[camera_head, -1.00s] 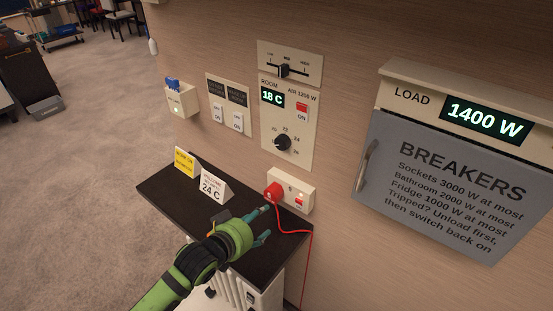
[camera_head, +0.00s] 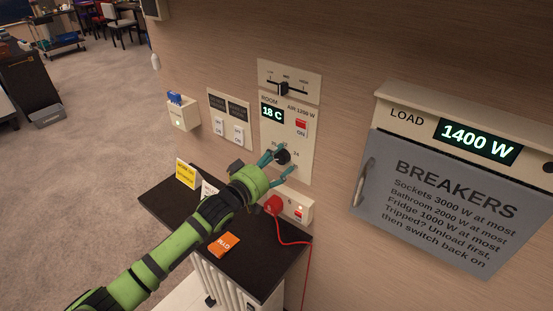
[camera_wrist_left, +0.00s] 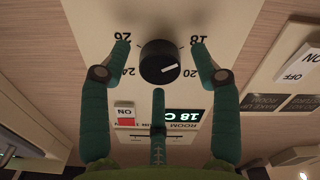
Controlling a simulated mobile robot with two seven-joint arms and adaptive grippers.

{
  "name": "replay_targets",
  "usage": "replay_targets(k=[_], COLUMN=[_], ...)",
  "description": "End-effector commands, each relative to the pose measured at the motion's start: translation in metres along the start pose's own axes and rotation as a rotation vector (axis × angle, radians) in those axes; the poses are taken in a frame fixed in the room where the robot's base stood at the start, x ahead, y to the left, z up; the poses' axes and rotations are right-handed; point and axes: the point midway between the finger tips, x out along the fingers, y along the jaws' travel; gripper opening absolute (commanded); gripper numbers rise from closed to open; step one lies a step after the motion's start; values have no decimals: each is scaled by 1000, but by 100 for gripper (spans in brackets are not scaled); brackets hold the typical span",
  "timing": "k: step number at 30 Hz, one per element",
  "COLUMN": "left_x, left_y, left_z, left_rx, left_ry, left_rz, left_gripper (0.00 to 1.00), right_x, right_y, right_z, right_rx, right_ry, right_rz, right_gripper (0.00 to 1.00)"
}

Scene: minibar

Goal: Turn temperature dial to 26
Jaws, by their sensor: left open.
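The black temperature dial (camera_head: 284,157) is on the cream wall panel (camera_head: 303,166), below a room display (camera_head: 272,113) reading 18 C. In the left wrist view the dial (camera_wrist_left: 160,62) appears upside down, with 26, 24, 20 and 18 around it. Its white mark points to the right, towards the 18–20 side. My left gripper (camera_head: 280,168) is open at the panel. In the wrist view its fingers (camera_wrist_left: 160,65) stand either side of the dial with gaps, and a third finger lies below. I cannot tell if any finger touches the panel. My right gripper is out of view.
A red switch (camera_head: 301,124) and a slider (camera_head: 284,88) sit above the dial. A red plug (camera_head: 274,204) with a cord is below. The dark counter (camera_head: 262,272) holds signs and an orange card (camera_head: 225,244). The breaker box (camera_head: 450,200) is right.

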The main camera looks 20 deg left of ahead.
Motion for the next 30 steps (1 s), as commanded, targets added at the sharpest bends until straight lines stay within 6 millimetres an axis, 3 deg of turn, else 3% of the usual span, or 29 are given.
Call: replay_targets(k=[8,12,23,30], left_x=[2,1,1,1], left_y=[0,0,0,-1], left_z=[1,1,1,1], left_rx=[0,0,21,133], left_ry=[-1,-1,-2,-2], left_rz=[-1,-1,-1,-1], left_gripper=[63,7,6,6], right_x=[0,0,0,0], right_y=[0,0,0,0], right_z=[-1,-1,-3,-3], right_rx=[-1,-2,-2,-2], right_ry=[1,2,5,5], right_rz=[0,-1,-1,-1], right_gripper=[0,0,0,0])
